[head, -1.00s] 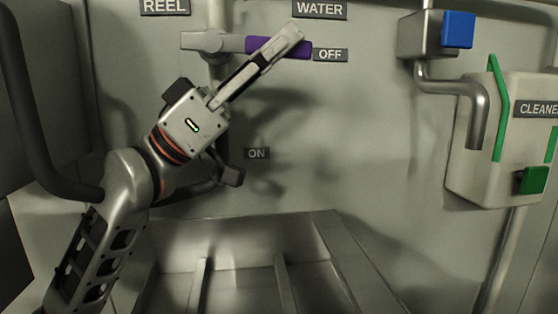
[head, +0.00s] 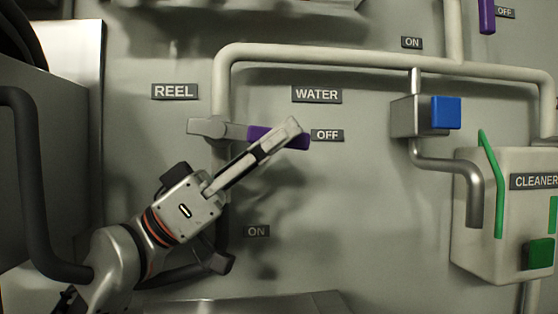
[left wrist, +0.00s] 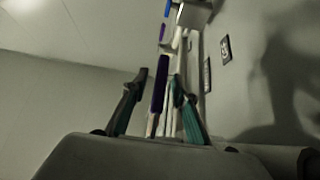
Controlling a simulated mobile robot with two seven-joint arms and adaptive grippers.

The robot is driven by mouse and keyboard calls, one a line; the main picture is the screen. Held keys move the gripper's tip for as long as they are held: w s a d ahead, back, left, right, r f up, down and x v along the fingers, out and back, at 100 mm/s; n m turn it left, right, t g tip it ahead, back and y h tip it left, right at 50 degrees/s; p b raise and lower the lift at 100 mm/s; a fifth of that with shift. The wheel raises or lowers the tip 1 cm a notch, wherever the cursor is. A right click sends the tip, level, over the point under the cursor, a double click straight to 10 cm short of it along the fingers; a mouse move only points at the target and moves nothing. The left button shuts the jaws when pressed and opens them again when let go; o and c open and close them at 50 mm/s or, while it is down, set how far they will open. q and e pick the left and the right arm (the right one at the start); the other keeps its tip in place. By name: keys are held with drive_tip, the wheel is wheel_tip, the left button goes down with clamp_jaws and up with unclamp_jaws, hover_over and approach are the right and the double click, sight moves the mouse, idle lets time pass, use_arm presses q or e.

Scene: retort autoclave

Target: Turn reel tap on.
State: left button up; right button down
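The reel tap has a grey body (head: 210,127) on a vertical pipe. Its purple handle (head: 262,133) points right, level with the OFF label (head: 327,135). The ON label (head: 256,231) is below. My left gripper (head: 285,133) reaches up from the lower left, and its near finger crosses in front of the handle, hiding part of it. In the left wrist view, the two fingers of my left gripper (left wrist: 160,80) stand apart, with the purple handle (left wrist: 158,84) showing between them. I cannot tell whether they touch it. My right gripper is not in view.
The REEL sign (head: 174,91) and WATER sign (head: 317,94) are above the tap. A blue-handled valve (head: 446,112) and the cleaner container (head: 468,250) with green parts are on the right. The wall between ON and the container is clear.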

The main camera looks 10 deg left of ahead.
use_arm(q)
drive_tip(key=v, duration=1.1)
drive_tip(key=shift+a+f, duration=0.2)
drive_tip(key=shift+f, duration=0.05)
drive_tip(key=shift+s, duration=0.1)
drive_tip(key=shift+h, duration=0.8)
drive_tip(key=x, duration=0.8)
drive_tip(key=d+f+x, duration=0.1)
drive_tip(key=x, duration=0.3)
drive_tip(key=shift+w, duration=0.25)
clamp_jaws()
